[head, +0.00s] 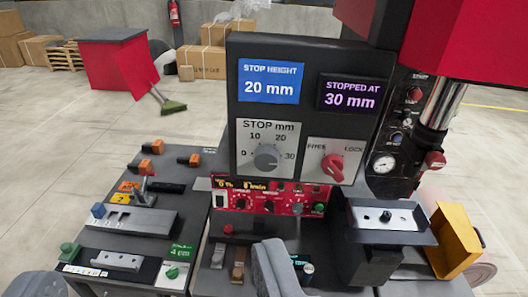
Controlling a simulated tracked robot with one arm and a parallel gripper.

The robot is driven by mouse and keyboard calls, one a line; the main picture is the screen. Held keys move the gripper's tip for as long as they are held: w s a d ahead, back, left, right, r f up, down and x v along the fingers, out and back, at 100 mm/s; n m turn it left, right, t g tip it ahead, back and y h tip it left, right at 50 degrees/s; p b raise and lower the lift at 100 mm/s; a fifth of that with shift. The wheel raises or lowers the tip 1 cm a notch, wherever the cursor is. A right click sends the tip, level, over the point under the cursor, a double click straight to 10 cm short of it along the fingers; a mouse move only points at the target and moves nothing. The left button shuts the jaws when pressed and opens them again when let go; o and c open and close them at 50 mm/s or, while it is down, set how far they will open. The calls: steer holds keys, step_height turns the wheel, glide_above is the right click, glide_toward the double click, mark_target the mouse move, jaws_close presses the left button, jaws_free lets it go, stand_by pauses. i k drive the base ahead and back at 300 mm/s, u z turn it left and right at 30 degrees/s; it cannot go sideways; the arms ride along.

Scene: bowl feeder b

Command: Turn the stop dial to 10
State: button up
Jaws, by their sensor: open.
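The stop dial (267,158) is a grey round knob on a white plate marked "STOP mm", with 0, 10, 20 and 30 around it. Its pointer is too small to read surely. The blue display (269,82) above reads "STOP HEIGHT 20 mm". My gripper (279,266), grey, shows at the bottom centre, below the panel and apart from the dial. It is open and seems empty.
The dark panel (235,110) stands upright with clear space in front. Below it is a red control box (275,202) with small knobs. A bench with fixtures (130,220) lies left. A metal column (443,105), a gauge (384,164) and a yellow bin (453,240) are right.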

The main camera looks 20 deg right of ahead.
mark_target(266, 157)
steer(key=z, duration=0.7)
steer(key=k, duration=0.95)
steer(key=u, duration=0.7)
steer(key=i, duration=1)
